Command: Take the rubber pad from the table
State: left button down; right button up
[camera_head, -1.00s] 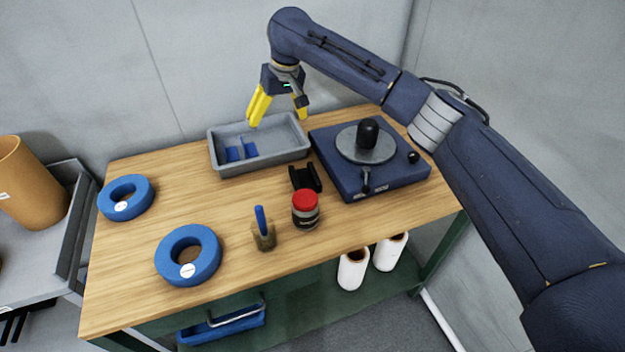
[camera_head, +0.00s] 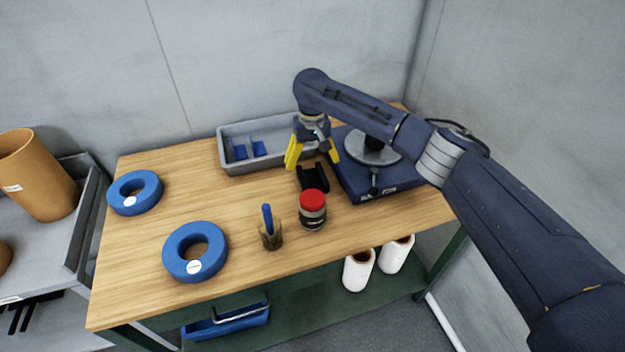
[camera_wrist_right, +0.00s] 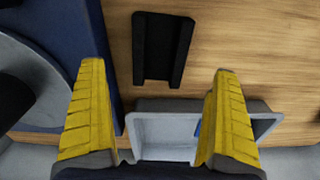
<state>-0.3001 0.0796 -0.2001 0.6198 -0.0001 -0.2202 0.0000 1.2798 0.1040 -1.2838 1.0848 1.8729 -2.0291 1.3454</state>
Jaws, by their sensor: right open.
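The only pad-like thing on the table is a black piece with raised side edges (camera_head: 313,179), which I take for the rubber pad. It lies flat on the wood between the grey tray and the dark blue device. My right gripper (camera_head: 313,163) has yellow fingers, spread open and empty, above and just behind the pad. In the right wrist view the pad (camera_wrist_right: 160,48) shows whole, ahead of and between the open fingertips (camera_wrist_right: 158,70). Nothing is between the fingers. My left gripper is not in view.
A grey tray (camera_head: 287,160) with blue parts stands behind. The dark blue device (camera_head: 385,190) is close on the right. A red-lidded jar (camera_head: 312,212) and a small cup (camera_head: 271,238) stand in front. Two blue rings (camera_head: 195,252) lie left; bare wood lies between.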

aim_at(313, 180)
jog(key=shift+s+d+f, duration=0.1)
jog(key=shift+f, duration=3.55)
jog(key=shift+c, duration=0.2)
jog(key=c, duration=1.3)
jog(key=shift+c, duration=0.3)
jog(key=shift+r, duration=0.15)
